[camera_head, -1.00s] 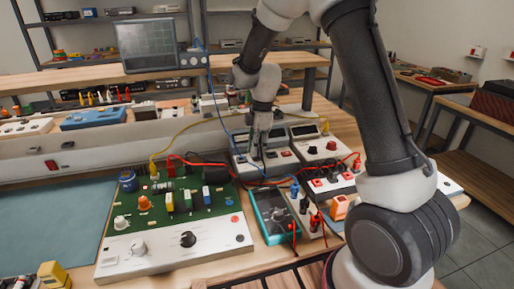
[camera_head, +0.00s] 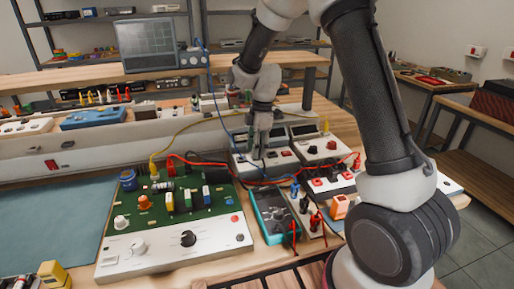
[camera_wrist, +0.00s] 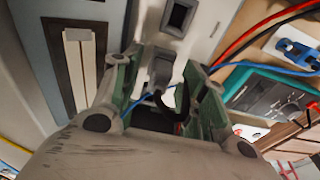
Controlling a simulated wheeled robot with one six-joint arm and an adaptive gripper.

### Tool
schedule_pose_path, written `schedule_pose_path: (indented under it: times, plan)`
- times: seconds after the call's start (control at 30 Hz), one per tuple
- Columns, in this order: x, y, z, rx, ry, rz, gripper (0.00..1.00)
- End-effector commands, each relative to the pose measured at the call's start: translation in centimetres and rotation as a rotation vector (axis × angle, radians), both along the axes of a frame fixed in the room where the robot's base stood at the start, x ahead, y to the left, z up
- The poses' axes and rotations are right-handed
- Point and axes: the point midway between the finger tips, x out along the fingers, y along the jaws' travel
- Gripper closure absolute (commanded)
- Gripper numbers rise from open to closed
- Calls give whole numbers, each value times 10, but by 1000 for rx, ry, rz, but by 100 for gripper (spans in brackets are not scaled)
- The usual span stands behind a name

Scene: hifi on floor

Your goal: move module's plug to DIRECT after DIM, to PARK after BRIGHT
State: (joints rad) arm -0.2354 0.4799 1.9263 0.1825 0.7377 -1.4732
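The module, a light grey box (camera_head: 283,163) with red and dark parts on top, stands behind the blue meter in the head view. My gripper (camera_head: 257,154) points down over its left part. In the wrist view my gripper (camera_wrist: 160,82) has its two green-padded fingers apart. A grey plug-like piece (camera_wrist: 161,68) stands between them, with a dark loop below it; narrow gaps seem to show on both sides. A dark square socket (camera_wrist: 178,16) lies just beyond it on the light panel. A dark recess with a pale strip (camera_wrist: 80,70) is at left. No labels are readable.
A green circuit board with a white control panel (camera_head: 175,258) is at front left. A blue meter (camera_head: 271,215) and terminal blocks stand in front of the module. Red, blue and yellow cables run close around my gripper. A blue mat (camera_head: 45,225) lies clear at left.

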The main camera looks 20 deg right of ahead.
Motion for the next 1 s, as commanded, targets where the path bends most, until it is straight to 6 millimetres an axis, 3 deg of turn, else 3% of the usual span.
schedule_pose_path:
  times: [0.27, 0.7, 1.0]
  plan:
    - [1, -1, 8, 1, -3, 0, 58]
    - [3, -12, 96, 1, -3, 0, 58]
    - [3, -14, 124, 0, -1, 0, 58]
